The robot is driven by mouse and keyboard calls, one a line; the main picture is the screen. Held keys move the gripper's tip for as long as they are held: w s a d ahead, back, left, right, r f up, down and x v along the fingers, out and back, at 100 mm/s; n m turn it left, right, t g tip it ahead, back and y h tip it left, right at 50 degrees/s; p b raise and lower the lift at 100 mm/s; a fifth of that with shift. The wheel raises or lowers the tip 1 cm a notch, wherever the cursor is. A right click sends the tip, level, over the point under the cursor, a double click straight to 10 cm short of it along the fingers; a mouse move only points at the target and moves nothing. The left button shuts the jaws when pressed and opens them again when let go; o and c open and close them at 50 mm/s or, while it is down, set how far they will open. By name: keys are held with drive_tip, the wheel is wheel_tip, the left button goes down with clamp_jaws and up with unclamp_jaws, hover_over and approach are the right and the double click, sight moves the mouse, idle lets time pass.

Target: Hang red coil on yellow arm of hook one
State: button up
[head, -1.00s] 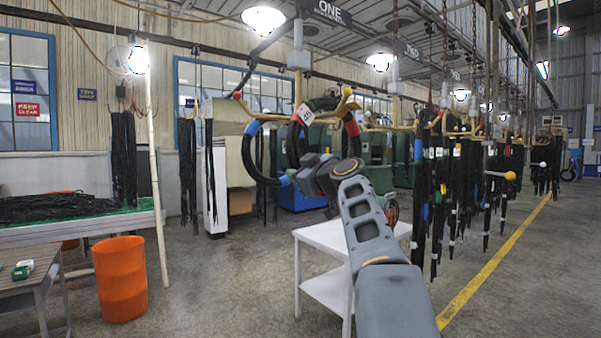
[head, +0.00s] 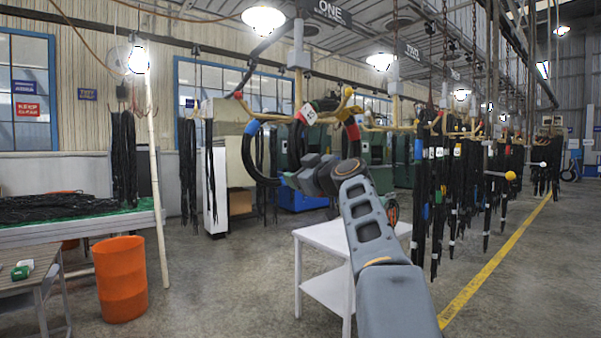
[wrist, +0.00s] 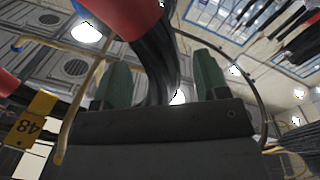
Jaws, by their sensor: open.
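Hook one hangs under the sign ONE (head: 328,11). Its yellow-tipped arm (head: 348,91) points toward me at upper right, and its red-tipped arm (head: 238,95) points left. A black coil with red bands (head: 352,132) hangs at the yellow-tipped arm, just above my gripper; whether the arm passes through it is hard to tell. In the wrist view my gripper (wrist: 160,85) is open, its green fingers either side of the black hose, with a large red band (wrist: 125,15) above. In the head view the fingertips are partly hidden by my wrist.
A black coil with blue bands (head: 250,128) hangs on the left of hook one. A white table (head: 325,238) stands below my arm. Many black hoses (head: 440,170) hang on the right. An orange bin (head: 121,280) and a white pole (head: 156,170) stand left. The floor between is clear.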

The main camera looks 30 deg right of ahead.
drive_tip(key=s+d+b, duration=0.1)
drive_tip(key=s+b, duration=0.3)
drive_tip(key=s, duration=0.9)
drive_tip(key=shift+s+d+f, duration=0.15)
drive_tip(key=shift+s, duration=0.1)
wheel_tip(320, 180, down, 20)
drive_tip(key=w+m+g+h+p, duration=0.15)
drive_tip(key=m+g+p, duration=0.25)
drive_tip(key=m+g, duration=0.5)
drive_tip(key=s+a+f+m+g+p, duration=0.35)
drive_tip(key=s+a+f+p, duration=0.3)
drive_tip(key=a+f, duration=0.35)
drive_tip(key=s+a+f+n+g+p, duration=0.1)
drive_tip(key=s+a+n+g+p, duration=0.1)
drive_tip(key=s+a+n+p, duration=0.3)
drive_tip(key=s+a+p, duration=0.1)
drive_tip(key=s+a, duration=0.1)
drive_tip(key=a, duration=0.1)
drive_tip(key=shift+s+f, duration=0.25)
drive_tip(key=shift+f, duration=0.05)
